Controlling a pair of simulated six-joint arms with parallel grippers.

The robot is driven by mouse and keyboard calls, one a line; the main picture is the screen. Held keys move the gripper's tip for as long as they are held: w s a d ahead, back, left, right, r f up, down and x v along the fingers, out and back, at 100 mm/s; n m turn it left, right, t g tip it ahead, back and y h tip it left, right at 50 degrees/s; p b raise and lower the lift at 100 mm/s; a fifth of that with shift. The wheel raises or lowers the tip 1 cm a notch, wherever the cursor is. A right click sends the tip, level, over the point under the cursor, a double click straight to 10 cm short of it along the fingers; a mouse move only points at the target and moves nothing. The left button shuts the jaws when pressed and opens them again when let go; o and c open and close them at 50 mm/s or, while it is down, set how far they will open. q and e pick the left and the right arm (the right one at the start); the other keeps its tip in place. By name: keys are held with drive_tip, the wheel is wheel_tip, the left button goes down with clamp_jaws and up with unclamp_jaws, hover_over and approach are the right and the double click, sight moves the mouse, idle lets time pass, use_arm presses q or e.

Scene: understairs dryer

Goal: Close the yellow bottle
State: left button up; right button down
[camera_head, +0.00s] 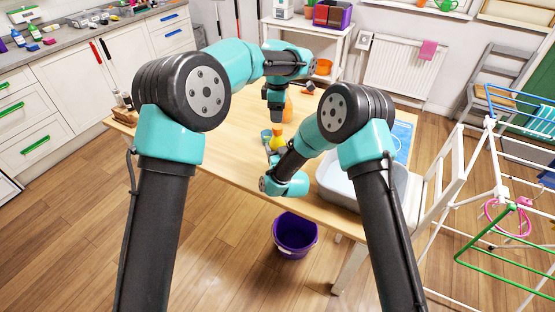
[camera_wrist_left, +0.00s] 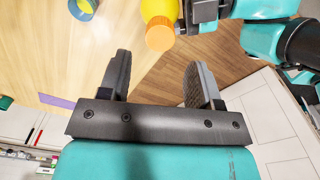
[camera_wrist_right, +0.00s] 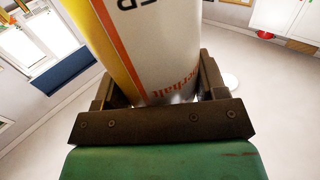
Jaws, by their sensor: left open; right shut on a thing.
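The yellow bottle (camera_head: 277,141) stands over the wooden table beside my right gripper (camera_head: 270,156). In the left wrist view the yellow bottle (camera_wrist_left: 158,10) has an orange cap (camera_wrist_left: 160,33) at its end; whether it is fully seated I cannot tell. In the right wrist view my right gripper (camera_wrist_right: 155,88) is shut on the bottle (camera_wrist_right: 165,45), whose yellow and white label fills the space between the fingers. My left gripper (camera_head: 277,114) is open and empty; in the left wrist view its fingers (camera_wrist_left: 157,75) are apart from the cap.
A blue and yellow round item (camera_wrist_left: 83,8) is on the table near the bottle. An orange object (camera_head: 288,108) stands behind my left gripper. A grey basin (camera_head: 335,187) sits at the table's right; a purple bucket (camera_head: 295,236) is on the floor. The table's left part is clear.

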sight(278, 127)
use_arm(q)
drive_tip(key=shift+f, duration=3.15)
